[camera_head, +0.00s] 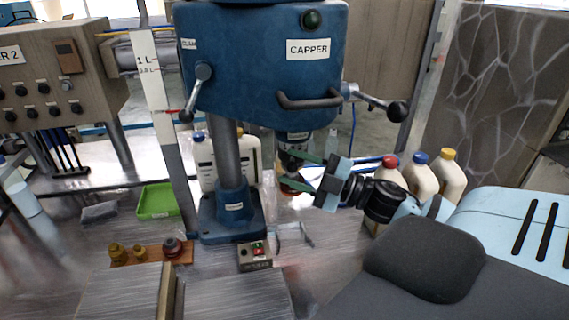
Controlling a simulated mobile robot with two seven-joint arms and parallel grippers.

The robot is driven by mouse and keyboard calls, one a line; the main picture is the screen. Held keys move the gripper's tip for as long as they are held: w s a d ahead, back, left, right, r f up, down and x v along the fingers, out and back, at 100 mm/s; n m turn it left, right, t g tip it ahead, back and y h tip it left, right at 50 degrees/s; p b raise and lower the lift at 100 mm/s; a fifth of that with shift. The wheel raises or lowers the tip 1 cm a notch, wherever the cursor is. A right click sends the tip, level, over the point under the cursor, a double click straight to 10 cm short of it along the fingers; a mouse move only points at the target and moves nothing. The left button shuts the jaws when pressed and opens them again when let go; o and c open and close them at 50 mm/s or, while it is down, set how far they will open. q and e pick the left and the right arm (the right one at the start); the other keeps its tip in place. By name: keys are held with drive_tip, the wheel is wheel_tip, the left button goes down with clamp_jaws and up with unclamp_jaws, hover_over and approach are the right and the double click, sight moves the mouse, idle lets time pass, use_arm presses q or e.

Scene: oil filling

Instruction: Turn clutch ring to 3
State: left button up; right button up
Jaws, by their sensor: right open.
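The blue capper (262,75) stands in the middle, with a round column on a blue base. Under its head hangs a dark spindle part with a small pale label, which looks like the clutch ring (293,137); its numbers are too small to read. My right gripper (286,169) reaches in from the right with its green fingers apart, one above the other. They are at the dark lower part of the spindle, just below the labelled band. I cannot tell whether they touch it. My left gripper does not show.
White bottles with red, blue and yellow caps (420,178) stand behind my right arm, and more bottles (204,165) behind the column. A green tray (157,202), a wooden holder (150,252) and a small switch box (254,257) lie on the metal table. A black-knobbed lever (385,106) sticks out right.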

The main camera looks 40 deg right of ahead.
drive_tip(key=shift+x, duration=1.4)
clamp_jaws()
